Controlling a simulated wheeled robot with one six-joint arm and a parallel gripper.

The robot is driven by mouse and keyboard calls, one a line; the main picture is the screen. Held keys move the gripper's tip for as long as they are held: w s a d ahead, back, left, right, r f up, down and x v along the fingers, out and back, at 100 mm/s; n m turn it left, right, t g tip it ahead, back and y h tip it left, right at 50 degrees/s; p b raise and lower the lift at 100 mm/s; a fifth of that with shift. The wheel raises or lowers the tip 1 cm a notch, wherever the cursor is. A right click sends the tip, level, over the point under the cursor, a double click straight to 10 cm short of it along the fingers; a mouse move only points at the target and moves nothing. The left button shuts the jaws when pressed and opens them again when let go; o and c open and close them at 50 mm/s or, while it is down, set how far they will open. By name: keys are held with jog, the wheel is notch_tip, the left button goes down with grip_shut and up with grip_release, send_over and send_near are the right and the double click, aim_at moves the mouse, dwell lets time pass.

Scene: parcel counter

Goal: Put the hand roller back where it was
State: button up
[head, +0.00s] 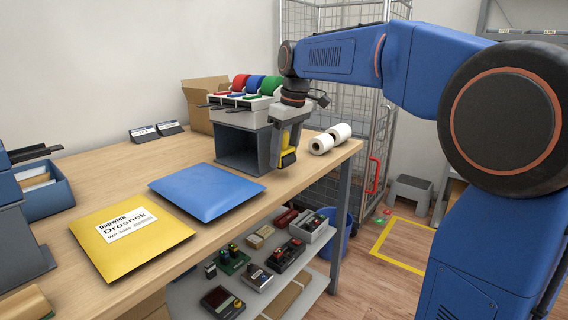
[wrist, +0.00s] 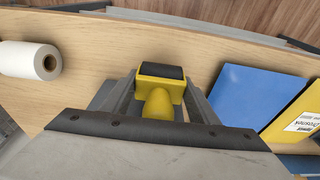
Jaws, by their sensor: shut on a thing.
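The hand roller (wrist: 160,100) has a yellow body and a black roller, and it is gripped between my fingers in the wrist view. In the wrist view, my gripper (wrist: 158,103) has one finger on each side of the roller. Whether the roller touches the counter cannot be told.
A dark grey open-fronted stand (head: 235,152) is just left of my gripper, with colored tape rolls (head: 255,84) above. A blue envelope (head: 206,190) and a yellow envelope (head: 130,235) lie on the counter (head: 100,190).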

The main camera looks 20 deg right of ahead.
aim_at(285, 164)
jog(key=shift+f, duration=1.45)
jog(key=shift+f, duration=0.35)
jog(key=shift+s+f, duration=0.1)
jog(key=shift+f, duration=0.3)
jog(key=c, duration=0.3)
jog(key=o, duration=1.4)
jog(key=shift+d+f, duration=0.1)
jog(key=r, duration=0.4)
jog(key=s+r, duration=0.1)
jog(key=r, duration=0.4)
jog(key=d+r, duration=0.1)
jog(key=r, duration=0.3)
jog(key=shift+s+d+r, duration=0.1)
jog(key=shift+s+r, duration=0.15)
jog(key=shift+s, duration=0.05)
